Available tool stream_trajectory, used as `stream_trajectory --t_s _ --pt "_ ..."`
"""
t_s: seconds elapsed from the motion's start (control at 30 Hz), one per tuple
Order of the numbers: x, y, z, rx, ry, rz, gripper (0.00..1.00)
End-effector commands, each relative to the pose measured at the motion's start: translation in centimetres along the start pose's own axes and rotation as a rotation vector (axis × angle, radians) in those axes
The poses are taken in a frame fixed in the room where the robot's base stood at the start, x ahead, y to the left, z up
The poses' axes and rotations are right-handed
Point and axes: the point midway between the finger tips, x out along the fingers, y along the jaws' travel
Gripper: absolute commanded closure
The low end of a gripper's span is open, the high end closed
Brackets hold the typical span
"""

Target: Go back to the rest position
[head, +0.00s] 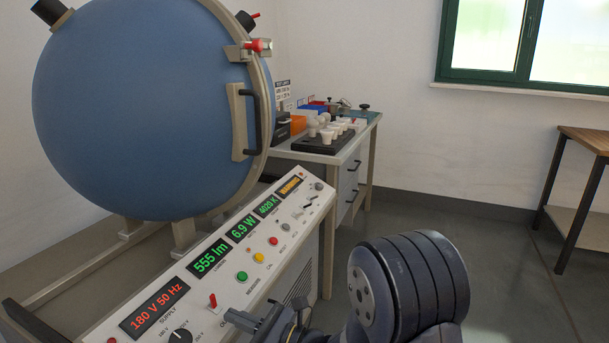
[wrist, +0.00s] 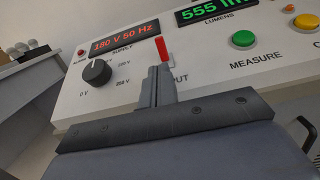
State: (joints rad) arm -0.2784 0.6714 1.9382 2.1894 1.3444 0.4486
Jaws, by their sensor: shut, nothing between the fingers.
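My gripper (head: 268,322) is low in the head view, in front of the sloped control panel (head: 130,290). In the wrist view its fingers (wrist: 158,84) are shut together with nothing between them. The fingertips point at the red output toggle (wrist: 161,49), which stands up just beyond them. I cannot tell whether they touch it. The toggle also shows in the head view, left of the gripper. The supply knob (wrist: 97,72) is to the left of the fingers and the green measure button (wrist: 243,39) to the right.
The panel displays are lit: 180 V 50 Hz, 555 lm, 6.9 W. A large blue sphere (head: 140,110) with a closed-looking door rim stands behind the panel. A bench (head: 335,157) with a dark tray of several white bulbs stands beyond. A wooden table (head: 590,139) is at right; open floor lies between.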

Motion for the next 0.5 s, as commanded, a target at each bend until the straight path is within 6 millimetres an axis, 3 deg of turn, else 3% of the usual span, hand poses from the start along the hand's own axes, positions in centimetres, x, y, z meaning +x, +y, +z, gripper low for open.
stream_trajectory --t_s 0.3,0.5 --pt "-1.1 -0.4 -1.5 -0.024 -0.116 -0.022 1.0" --pt "-4.9 -0.5 -1.2 -0.023 -0.115 -0.029 1.0"
